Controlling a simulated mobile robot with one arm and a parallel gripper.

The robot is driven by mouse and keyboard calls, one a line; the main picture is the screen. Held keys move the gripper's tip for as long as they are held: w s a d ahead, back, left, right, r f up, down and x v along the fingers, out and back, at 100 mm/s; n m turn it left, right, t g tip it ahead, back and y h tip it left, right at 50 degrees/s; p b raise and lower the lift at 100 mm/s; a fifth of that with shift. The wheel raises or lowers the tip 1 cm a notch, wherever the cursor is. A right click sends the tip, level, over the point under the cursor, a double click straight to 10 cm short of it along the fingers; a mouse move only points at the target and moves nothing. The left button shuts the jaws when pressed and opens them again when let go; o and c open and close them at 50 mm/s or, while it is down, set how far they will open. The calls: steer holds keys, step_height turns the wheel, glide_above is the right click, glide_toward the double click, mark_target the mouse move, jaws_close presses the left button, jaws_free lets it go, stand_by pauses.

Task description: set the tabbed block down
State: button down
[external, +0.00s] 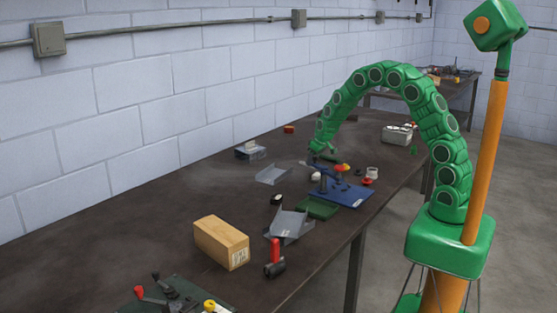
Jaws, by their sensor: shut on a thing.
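My green arm arches over the table from the right, and my gripper (320,150) points down above the far middle of the table. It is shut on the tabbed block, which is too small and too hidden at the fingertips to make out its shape. The gripper is just behind a blue base plate (352,194) that carries dark posts and a red and yellow knob. I cannot tell whether the block touches the table.
A green plate (318,208) adjoins the blue one. A grey box (397,134) stands farther back. The left of the dark table (110,235) is clear up to the wall.

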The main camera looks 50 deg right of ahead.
steer(key=shift+f, duration=0.6)
steer(key=shift+f, duration=0.1)
steer(key=c, duration=0.8)
jaws_free()
steer(key=v, duration=1.2)
steer(key=s+a+r+g, duration=0.1)
steer(key=s+a+r, duration=0.1)
steer(key=s, duration=0.3)
steer(key=s+a+r, duration=0.3)
steer(key=s, duration=0.2)
steer(key=s+a+r+g, duration=0.1)
steer(key=s+a, duration=0.1)
steer(key=s, duration=1)
steer(key=s+a+r+g, duration=0.2)
steer(key=s, duration=1)
steer(key=s+a+r+g, duration=0.1)
steer(key=s+r+g, duration=0.1)
steer(key=s, duration=1.1)
steer(key=shift+a+r, duration=0.25)
steer(key=shift+a, duration=0.15)
